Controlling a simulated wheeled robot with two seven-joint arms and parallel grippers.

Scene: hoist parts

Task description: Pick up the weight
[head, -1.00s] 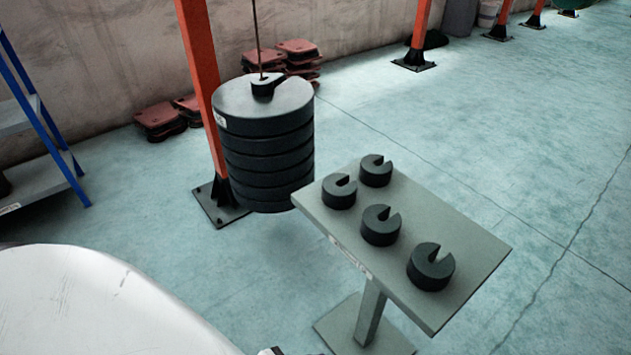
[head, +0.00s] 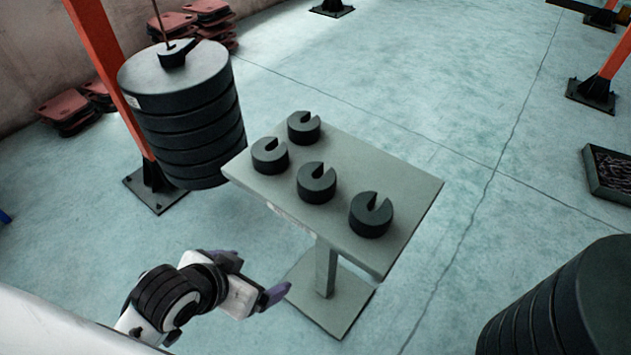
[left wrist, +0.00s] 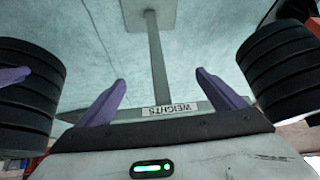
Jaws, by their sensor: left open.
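Several dark, round slotted weights sit flat on a grey stand labelled WEIGHTS (head: 405,190). In the head view they are a back weight (head: 304,127), a left weight (head: 270,156), a middle weight (head: 316,183) and a front right weight (head: 371,215). My left gripper (head: 262,272) is open and empty, in front of the stand, left of its post and apart from the weights. In the left wrist view the purple fingers (left wrist: 161,78) are spread before the stand's labelled edge (left wrist: 170,110); the weights cannot be made out on it. My right gripper is not in the head view.
A large stack of dark discs (head: 190,110) hangs on a rod left of the stand, beside an orange post (head: 108,75). Another dark disc stack (head: 570,305) is at the lower right. Red plates (head: 75,108) lie by the wall.

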